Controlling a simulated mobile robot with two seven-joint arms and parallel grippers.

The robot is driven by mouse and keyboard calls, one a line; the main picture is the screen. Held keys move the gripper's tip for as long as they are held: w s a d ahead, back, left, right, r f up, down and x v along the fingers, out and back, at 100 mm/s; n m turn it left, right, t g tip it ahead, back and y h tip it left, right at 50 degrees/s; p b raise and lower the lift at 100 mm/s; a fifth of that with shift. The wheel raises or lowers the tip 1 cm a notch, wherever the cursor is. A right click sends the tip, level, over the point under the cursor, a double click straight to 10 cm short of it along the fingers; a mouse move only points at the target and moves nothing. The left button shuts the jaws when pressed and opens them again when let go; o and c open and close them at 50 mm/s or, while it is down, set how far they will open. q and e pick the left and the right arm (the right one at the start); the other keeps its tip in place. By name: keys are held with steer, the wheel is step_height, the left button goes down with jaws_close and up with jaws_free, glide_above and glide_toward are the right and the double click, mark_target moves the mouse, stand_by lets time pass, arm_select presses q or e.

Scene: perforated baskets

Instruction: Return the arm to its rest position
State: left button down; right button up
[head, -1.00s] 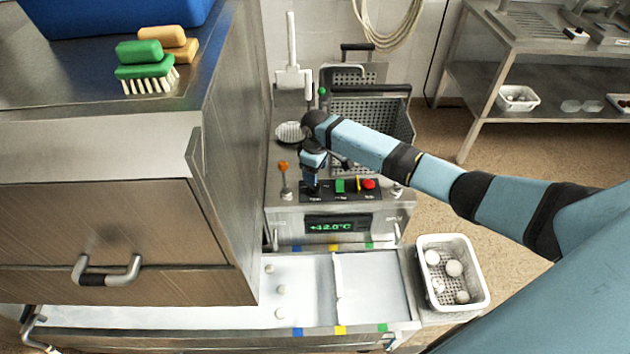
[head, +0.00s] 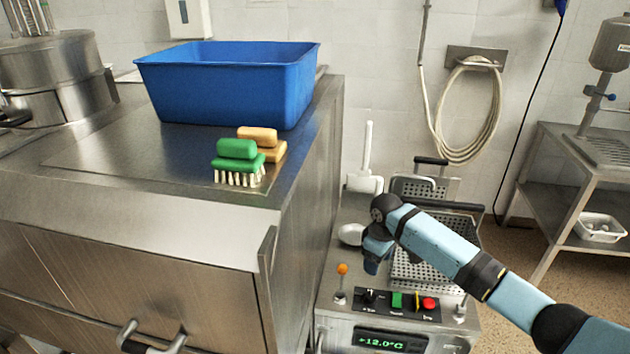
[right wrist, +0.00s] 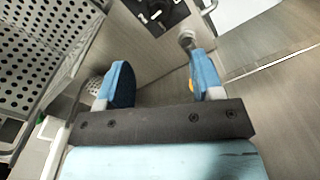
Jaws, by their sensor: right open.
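My right arm comes in from the lower right of the head view, and its gripper (head: 376,257) is above the machine with the control panel. In the right wrist view the two blue fingers of the right gripper (right wrist: 160,85) stand wide apart with nothing between them. The perforated basket (head: 430,255) is behind and right of that gripper, partly hidden by my arm; it also shows at the left of the right wrist view (right wrist: 40,65). My left gripper is not in view.
The control panel (head: 398,303) has a red knob and a green switch, with an orange-topped lever (head: 342,270) beside it. A steel cabinet (head: 120,235) on the left bears brushes (head: 238,160) and a blue tub (head: 235,85). A steel rack (head: 570,190) stands right.

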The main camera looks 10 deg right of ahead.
steer(key=s+a+f+m+t+y+p, duration=0.1)
steer(key=s+a+f+t+y, duration=0.3)
steer(key=s+a+f, duration=0.9)
steer(key=s+r+m+t, duration=0.1)
steer(key=s+t, duration=0.2)
steer(key=s, duration=0.6)
steer(key=s+d+r+m+t+h, duration=0.1)
steer(key=s+t, duration=0.3)
steer(key=s, duration=0.6)
steer(key=shift+s+r+m+p, duration=0.3)
steer(key=shift+r+m+p, duration=0.15)
steer(key=shift+r+m, duration=0.3)
steer(key=c, duration=0.3)
steer(key=shift+c, duration=0.2)
